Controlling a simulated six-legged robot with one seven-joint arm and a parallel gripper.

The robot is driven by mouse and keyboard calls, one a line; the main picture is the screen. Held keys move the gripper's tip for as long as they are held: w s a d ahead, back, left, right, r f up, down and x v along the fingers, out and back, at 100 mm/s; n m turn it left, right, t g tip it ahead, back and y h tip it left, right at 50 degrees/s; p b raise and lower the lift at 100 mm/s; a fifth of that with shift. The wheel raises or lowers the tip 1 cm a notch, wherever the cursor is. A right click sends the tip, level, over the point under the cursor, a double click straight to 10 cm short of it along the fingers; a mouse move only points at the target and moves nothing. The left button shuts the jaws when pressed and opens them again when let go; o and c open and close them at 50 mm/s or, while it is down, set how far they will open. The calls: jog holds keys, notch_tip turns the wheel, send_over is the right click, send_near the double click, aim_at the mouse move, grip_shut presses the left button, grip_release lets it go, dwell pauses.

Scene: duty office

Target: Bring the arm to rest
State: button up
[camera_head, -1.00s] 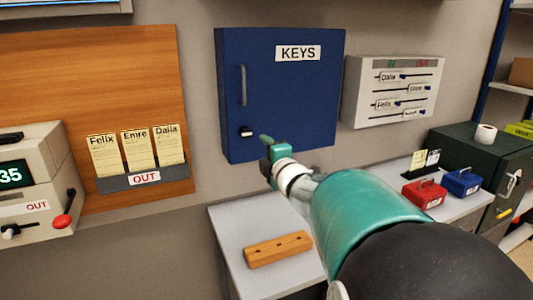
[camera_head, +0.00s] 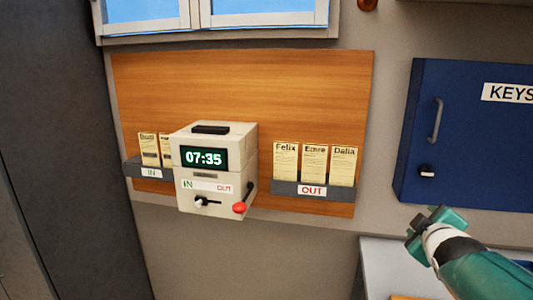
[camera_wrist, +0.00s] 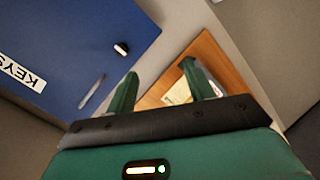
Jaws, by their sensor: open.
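My gripper (camera_head: 432,222) is at the right of the head view, in front of the lower part of the blue key cabinet and the wall beside it. In the wrist view its two green fingers (camera_wrist: 158,92) are spread apart with nothing between them. The blue KEYS cabinet (camera_head: 465,120) is shut, and it also fills the left of the wrist view (camera_wrist: 75,45). My gripper appears apart from the cabinet, though the exact gap is hard to tell.
A time clock (camera_head: 215,165) reading 07:35 stands out from a wooden board (camera_head: 250,80). An IN rack (camera_head: 150,172) and an OUT rack (camera_head: 312,190) hold cards. A light counter (camera_head: 385,265) lies below the cabinet. A dark panel (camera_head: 60,150) stands at left.

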jog(key=s+a+f+m+g+y, duration=0.2)
jog(key=s+a+f+m+g, duration=0.2)
jog(key=s+a, duration=0.5)
jog(key=s+a+f+m+g+y, duration=0.3)
jog(key=s+a+f+g, duration=0.1)
jog(key=s+a, duration=0.5)
jog(key=shift+s+a+f+m, duration=0.25)
jog(key=shift+a+f+m, duration=0.15)
jog(key=shift+a+f, duration=0.55)
jog(key=shift+a+r, duration=0.1)
